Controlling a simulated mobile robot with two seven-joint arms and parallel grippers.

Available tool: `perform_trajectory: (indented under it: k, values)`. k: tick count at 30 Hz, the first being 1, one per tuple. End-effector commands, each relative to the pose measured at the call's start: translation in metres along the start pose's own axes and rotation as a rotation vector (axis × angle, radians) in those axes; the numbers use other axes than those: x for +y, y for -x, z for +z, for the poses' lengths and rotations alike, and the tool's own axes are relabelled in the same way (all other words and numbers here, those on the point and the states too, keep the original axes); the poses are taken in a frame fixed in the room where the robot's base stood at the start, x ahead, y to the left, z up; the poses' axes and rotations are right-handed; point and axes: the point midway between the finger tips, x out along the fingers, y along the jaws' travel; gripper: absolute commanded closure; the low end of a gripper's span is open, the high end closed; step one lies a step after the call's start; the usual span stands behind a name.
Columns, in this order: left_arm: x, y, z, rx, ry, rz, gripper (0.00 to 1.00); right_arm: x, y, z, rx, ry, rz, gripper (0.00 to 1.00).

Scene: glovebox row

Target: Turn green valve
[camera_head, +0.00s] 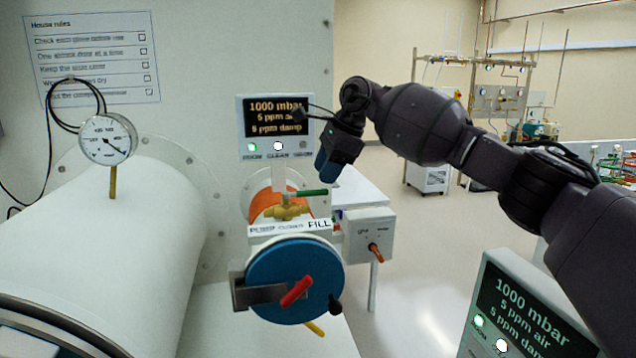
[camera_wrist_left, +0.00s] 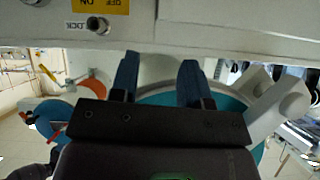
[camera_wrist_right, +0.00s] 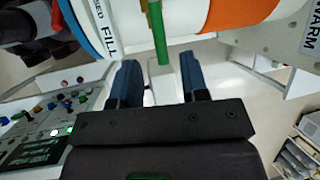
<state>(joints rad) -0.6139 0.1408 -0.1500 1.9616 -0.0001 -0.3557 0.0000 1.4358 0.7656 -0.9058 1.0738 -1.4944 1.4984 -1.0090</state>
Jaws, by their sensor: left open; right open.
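The green valve handle (camera_head: 302,193) lies level on a brass valve body (camera_head: 287,211), above the labels on top of the small round chamber. My right gripper (camera_head: 327,166) is open and empty, above and just right of the handle's free end. In the right wrist view the green handle (camera_wrist_right: 157,38) points toward the gap between my open right fingers (camera_wrist_right: 158,66). My left gripper is outside the head view. In the left wrist view its fingers (camera_wrist_left: 160,78) are apart with nothing between them.
The blue chamber door (camera_head: 293,268) with a red handle (camera_head: 297,291) is below the valve. A display (camera_head: 276,118) stands behind it, and a white switch box (camera_head: 370,237) to the right. A large white cylinder (camera_head: 120,235) with a gauge (camera_head: 107,139) fills the left. Open floor lies right.

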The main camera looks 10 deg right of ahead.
Motion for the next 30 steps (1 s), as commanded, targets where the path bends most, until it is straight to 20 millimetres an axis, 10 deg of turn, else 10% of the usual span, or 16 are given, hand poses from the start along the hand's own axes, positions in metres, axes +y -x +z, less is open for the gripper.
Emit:
perform_trajectory:
  k: [21, 30]
  values:
    - [0.0, 0.005, -0.001, -0.011, 0.001, 0.0, 0.57, 0.0, -0.045, 0.0, 0.001, 0.001, -0.001, 0.59]
    - [0.0, 0.005, -0.001, -0.011, 0.001, 0.0, 0.57, 0.0, -0.044, 0.0, 0.001, 0.0, -0.001, 1.0]
